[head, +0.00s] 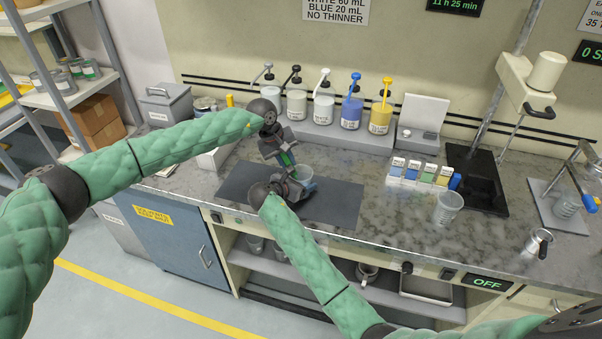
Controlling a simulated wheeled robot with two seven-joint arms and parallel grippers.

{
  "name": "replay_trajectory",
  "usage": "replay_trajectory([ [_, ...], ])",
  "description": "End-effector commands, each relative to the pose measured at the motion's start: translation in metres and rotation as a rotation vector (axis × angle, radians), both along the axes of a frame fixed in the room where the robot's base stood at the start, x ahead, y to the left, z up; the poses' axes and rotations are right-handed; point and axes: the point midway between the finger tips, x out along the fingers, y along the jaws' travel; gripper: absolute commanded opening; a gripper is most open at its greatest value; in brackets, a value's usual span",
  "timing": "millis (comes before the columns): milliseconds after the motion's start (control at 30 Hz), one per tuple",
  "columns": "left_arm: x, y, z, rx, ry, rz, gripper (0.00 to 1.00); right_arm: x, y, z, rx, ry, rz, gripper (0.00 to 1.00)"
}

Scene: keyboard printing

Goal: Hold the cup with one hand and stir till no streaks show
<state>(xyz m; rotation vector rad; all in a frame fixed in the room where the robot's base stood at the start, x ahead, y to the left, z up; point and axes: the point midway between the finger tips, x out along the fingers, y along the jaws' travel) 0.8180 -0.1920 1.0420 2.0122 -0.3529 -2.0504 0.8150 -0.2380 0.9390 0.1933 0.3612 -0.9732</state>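A translucent cup (306,174) with a bluish tint stands over the dark mat (338,203) on the counter, partly hidden by my grippers. My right gripper (297,184) is low at the cup's near left side; whether its fingers touch or clasp the cup is hidden. My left gripper (284,157) is above and just left of the cup, pointing down. A narrow green piece shows at its fingers, too small to tell whether it is a held stirrer. The cup's contents and any streaks cannot be made out.
Several pump bottles (323,105) stand on a grey rack behind the mat. Another clear cup (448,208), small coloured sample blocks (411,172) and a metal jug (539,242) are on the right of the counter. The mat's right part is bare.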

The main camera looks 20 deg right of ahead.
Motion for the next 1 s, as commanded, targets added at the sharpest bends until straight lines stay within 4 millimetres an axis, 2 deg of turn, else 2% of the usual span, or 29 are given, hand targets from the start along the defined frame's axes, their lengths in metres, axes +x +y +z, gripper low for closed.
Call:
replay_trajectory([
  [1000, 0.003, 0.028, 0.078, -0.001, -0.001, -0.001, 0.00, 0.000, 0.000, 0.000, 0.000, 0.000, 0.000, 0.29],
])
